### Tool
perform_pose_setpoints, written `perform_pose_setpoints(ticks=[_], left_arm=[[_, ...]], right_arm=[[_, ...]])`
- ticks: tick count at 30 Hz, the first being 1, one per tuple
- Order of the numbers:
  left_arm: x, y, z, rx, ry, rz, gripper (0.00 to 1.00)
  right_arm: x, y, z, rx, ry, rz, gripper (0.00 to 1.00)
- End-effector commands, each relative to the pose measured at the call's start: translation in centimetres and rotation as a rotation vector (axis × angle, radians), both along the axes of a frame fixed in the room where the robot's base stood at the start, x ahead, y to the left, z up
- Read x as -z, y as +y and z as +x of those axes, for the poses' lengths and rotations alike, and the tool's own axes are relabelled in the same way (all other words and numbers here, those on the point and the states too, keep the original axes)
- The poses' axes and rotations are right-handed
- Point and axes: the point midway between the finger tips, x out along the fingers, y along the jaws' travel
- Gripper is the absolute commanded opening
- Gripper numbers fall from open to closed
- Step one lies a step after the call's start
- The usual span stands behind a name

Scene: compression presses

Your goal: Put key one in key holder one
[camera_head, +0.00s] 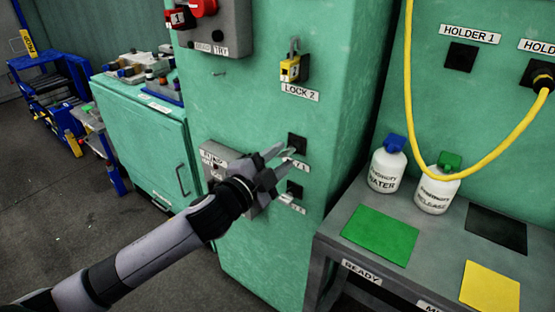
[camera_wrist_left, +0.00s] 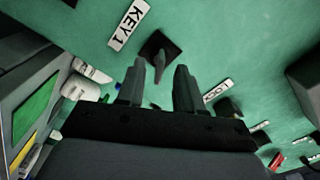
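Key holder one is a black square on the green press column (camera_head: 298,143), with its label partly hidden by my gripper. In the left wrist view, the holder (camera_wrist_left: 168,43) is beside the KEY 1 label. A grey key (camera_wrist_left: 158,66) stands out from the holder's face; I cannot tell how deep it sits. My left gripper (camera_head: 284,164) is in front of the column, just below and left of the holder. In the left wrist view its two fingers (camera_wrist_left: 158,88) are spread, with the key's end between their tips and a gap visible. My right gripper is not in view.
A second black holder (camera_head: 294,190) is just below. A yellow padlock (camera_head: 290,68) hangs above, over LOCK 2. A grey box (camera_head: 222,165) is left of the gripper. The table (camera_head: 340,226) at right bears two bottles and coloured mats.

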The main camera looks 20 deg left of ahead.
Motion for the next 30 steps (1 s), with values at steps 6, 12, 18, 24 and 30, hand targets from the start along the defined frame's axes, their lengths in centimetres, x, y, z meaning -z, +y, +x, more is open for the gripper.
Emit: perform_pose_setpoints(ticks=[6,12,18,24,30], left_arm=[[0.2,0.5,-1.1,-0.001,0.003,0.001,0.36],[0.2,1.4,-3.9,0.0,0.002,0.001,0.36],[0.1,2.2,-6.0,0.0,0.001,0.0,0.36],[0.0,2.4,-6.7,-0.001,0.0,0.0,0.36],[0.0,2.4,-6.7,0.0,0.0,0.0,0.36]], right_arm=[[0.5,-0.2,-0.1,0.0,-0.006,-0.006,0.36],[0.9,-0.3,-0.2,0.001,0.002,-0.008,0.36],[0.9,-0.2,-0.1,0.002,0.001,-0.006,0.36],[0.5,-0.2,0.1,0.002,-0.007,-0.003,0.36],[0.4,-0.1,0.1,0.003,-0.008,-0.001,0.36]])
